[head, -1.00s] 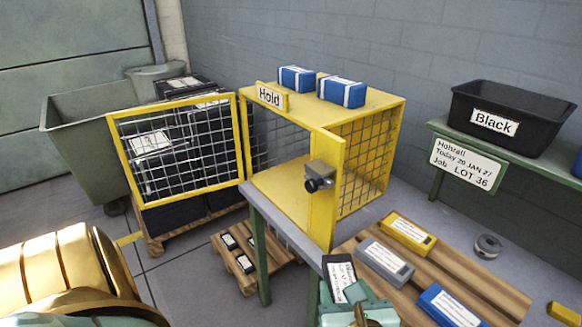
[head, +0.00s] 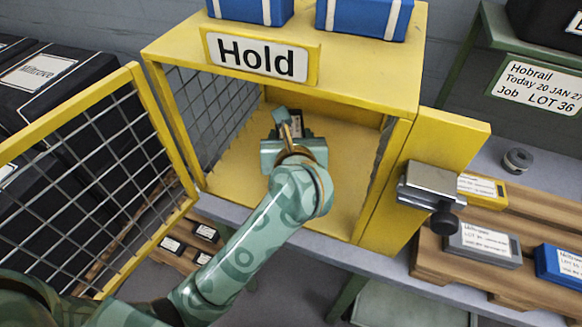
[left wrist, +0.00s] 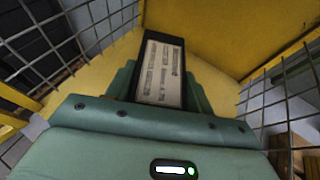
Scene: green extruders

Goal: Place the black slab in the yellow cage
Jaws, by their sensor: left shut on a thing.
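The yellow cage (head: 385,215) stands on a bench with its mesh door (head: 165,110) swung open to the left and a "Hold" sign on its top edge. My left arm reaches in through the open front. My left gripper (head: 290,140) is inside the cage, above its yellow floor, shut on the black slab. The black slab (left wrist: 162,70) shows in the left wrist view with a white label facing up, between the jaws. In the head view the gripper mostly hides it. I cannot tell whether the slab touches the cage floor. My right gripper is not in view.
Blue boxes (head: 362,18) with white straps sit on the cage roof. A latch (head: 440,185) juts from the front right panel. A wooden pallet (head: 480,280) with yellow, grey and blue slabs lies at the right. Black slabs lie on a low pallet below left.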

